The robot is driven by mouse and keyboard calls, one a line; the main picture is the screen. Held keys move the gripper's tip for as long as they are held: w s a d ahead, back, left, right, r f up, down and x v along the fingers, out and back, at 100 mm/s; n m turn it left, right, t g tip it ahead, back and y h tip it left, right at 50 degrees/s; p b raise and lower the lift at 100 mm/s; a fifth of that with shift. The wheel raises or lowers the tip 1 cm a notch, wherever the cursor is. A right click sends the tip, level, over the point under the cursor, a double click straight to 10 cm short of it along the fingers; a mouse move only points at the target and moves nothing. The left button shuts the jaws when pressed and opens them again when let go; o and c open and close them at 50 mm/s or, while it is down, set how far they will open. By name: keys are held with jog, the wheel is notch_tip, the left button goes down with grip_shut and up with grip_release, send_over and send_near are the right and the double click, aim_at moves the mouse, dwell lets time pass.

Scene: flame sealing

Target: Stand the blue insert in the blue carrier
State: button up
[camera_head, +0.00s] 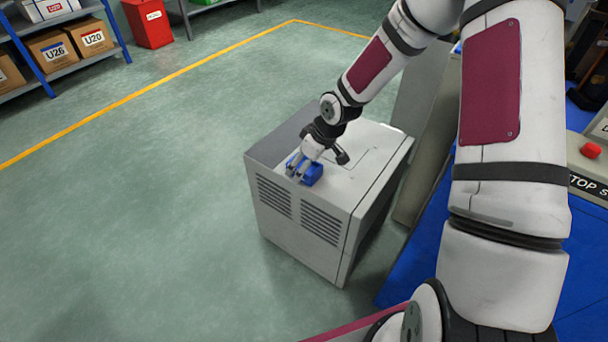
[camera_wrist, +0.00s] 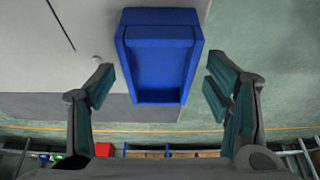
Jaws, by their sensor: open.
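A blue box-shaped piece (camera_head: 312,174) sits on top of the grey cabinet (camera_head: 330,190), near its left edge. In the wrist view the blue piece (camera_wrist: 160,68) has a raised rim around a shallow hollow. I cannot tell whether it is the insert, the carrier or both together. My gripper (camera_head: 298,167) is right at the blue piece. In the wrist view its fingers stand open, one on each side of the blue piece, with a gap on both sides. No second, separate blue insert or carrier shows clearly.
The cabinet top right of the blue piece is mostly bare. A wide green floor lies to the left, with a yellow line (camera_head: 150,85). Shelves with boxes (camera_head: 60,50) and a red bin (camera_head: 150,22) stand at the back left. A red button (camera_head: 590,150) is at the right.

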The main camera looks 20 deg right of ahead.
jog(key=shift+w+f, duration=0.1)
jog(key=shift+f, duration=0.25)
jog(key=c, duration=1.5)
jog(key=shift+r, duration=0.1)
jog(key=shift+r, duration=0.1)
